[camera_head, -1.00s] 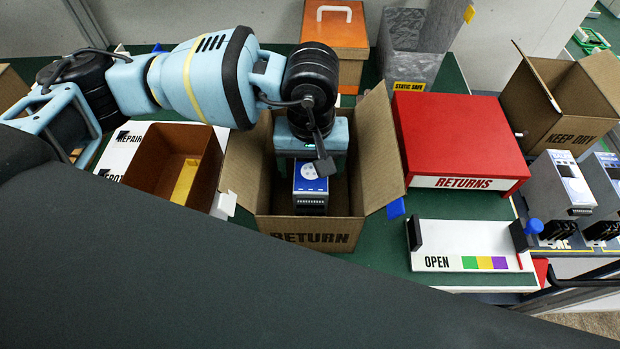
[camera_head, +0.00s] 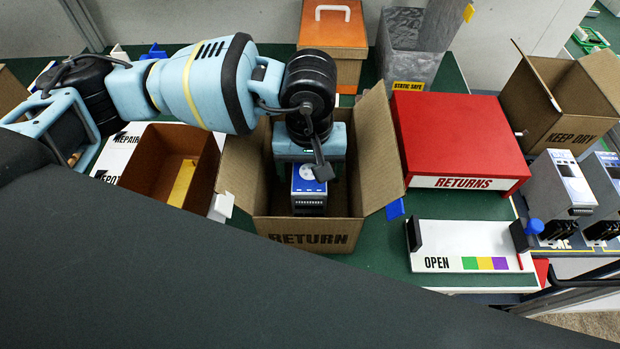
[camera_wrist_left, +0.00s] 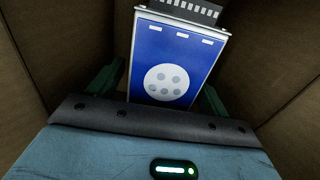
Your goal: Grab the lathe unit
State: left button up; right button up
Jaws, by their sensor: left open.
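A unit with a blue face, a white round patch and a dark terminal strip (camera_head: 309,194) stands inside the open cardboard box marked RETURN (camera_head: 316,234). I read no name on it, so I cannot tell whether it is the lathe unit. My left gripper (camera_head: 310,172) is down in the box at the back end of this unit. In the left wrist view the blue unit (camera_wrist_left: 177,62) lies between the two dark green fingers of the open gripper (camera_wrist_left: 158,92). The lower end of the unit is hidden behind the gripper body. My right gripper is not in view.
A red RETURNS box (camera_head: 457,140), a white OPEN tray (camera_head: 450,240) and a KEEP DRY carton (camera_head: 545,110) are at right. Other grey units (camera_head: 560,185) stand at far right. A brown bin (camera_head: 150,165) is left of the RETURN box, whose walls closely surround the gripper.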

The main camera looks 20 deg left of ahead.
pick_arm(q)
jog(key=c, duration=1.5)
jog(key=shift+r, duration=0.1)
notch_tip(320, 180, up, 18)
jog(key=shift+r+b, duration=0.25)
jog(key=shift+b, duration=0.1)
